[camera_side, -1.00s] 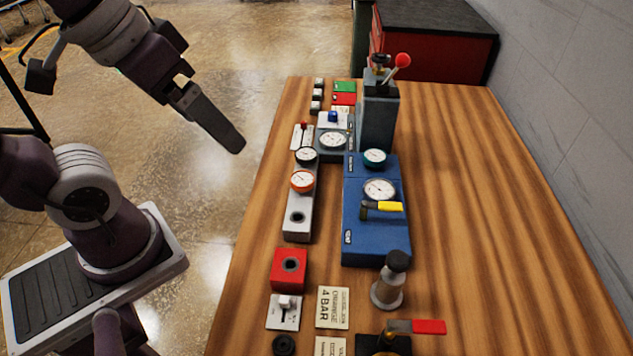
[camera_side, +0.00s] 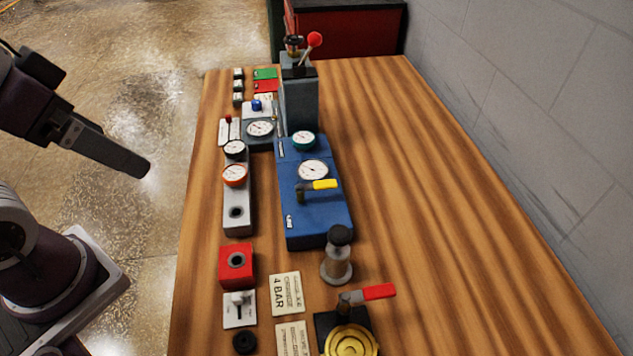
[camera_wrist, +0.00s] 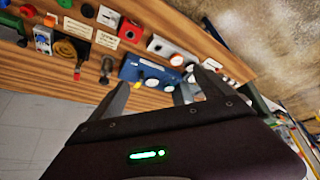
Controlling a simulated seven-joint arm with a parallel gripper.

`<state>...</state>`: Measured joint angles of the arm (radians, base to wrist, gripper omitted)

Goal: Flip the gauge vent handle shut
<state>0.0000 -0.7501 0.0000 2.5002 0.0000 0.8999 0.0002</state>
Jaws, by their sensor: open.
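A yellow handle (camera_side: 325,184) sits on the blue block (camera_side: 315,219), just below a white-faced gauge (camera_side: 313,170). It lies sideways, pointing right. I cannot read a label that names it as the vent handle. A second handle, red (camera_side: 378,291), also points right, near the yellow round knob at the front. My gripper (camera_side: 146,168) hangs left of the bench in the side view, well apart from both handles. In the wrist view, its fingers (camera_wrist: 165,82) are spread with nothing between them, and the blue block (camera_wrist: 150,71) shows beyond them.
A tall grey box with a red-knobbed lever (camera_side: 314,40) rises behind the blue block. A grey strip with gauges (camera_side: 238,190) stands left of it. A black-capped cylinder (camera_side: 338,258) stands in front. The bench's right side is clear, with a wall (camera_side: 540,110) beyond.

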